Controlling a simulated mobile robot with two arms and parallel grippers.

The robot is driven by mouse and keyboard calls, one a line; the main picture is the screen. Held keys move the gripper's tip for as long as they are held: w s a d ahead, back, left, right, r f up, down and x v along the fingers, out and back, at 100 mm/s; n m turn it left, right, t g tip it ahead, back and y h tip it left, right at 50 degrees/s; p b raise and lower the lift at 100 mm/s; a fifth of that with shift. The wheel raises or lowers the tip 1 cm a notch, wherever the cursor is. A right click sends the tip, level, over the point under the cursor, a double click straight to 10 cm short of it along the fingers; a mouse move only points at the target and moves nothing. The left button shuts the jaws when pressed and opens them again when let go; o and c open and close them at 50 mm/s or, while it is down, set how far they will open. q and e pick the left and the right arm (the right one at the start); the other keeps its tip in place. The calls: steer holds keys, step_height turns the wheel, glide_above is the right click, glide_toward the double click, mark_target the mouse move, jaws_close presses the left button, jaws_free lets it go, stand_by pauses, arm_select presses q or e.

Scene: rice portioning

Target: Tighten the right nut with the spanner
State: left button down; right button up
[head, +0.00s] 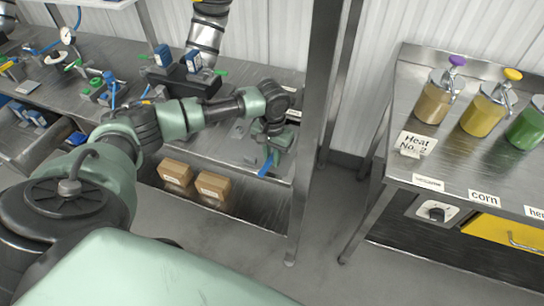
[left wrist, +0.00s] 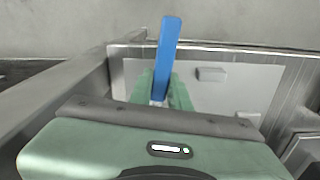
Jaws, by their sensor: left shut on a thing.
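My left gripper (head: 273,152) is low over the right end of the steel workbench (head: 225,150) in the head view. It is shut on a blue-handled tool, apparently the spanner (head: 266,166), whose blue part sticks out below the fingers. In the left wrist view the blue handle of the spanner (left wrist: 168,55) rises between the green fingers (left wrist: 163,92). The spanner's working end is hidden by the gripper and wrist. I cannot make out either nut; a small grey block (left wrist: 211,74) lies on the pale plate (left wrist: 270,85) beside the handle. My right gripper is not in view.
A steel post (head: 315,110) stands close to the right of my left gripper. Two cardboard boxes (head: 175,173) sit on the shelf below. A second counter (head: 400,120) with dispensers stands across a floor gap. Gauges and small fixtures (head: 68,40) crowd the bench's left.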

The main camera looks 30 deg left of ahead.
arm_select(q)
steer(key=shift+f+p, duration=0.2)
steer(key=shift+p, duration=0.2)
stand_by(0.6)
steer(key=shift+a+r+m+p, duration=0.1)
steer(key=shift+a+m+p, duration=0.25)
steer(key=shift+a+m, duration=0.45)
steer(key=shift+m, duration=0.1)
steer(key=shift+a+m+p, duration=0.4)
steer(key=shift+a+m, duration=0.05)
steer(key=shift+m, duration=0.05)
steer(key=shift+w+a+m, duration=0.1)
steer(key=shift+a+m, duration=0.2)
steer(key=shift+m, duration=0.2)
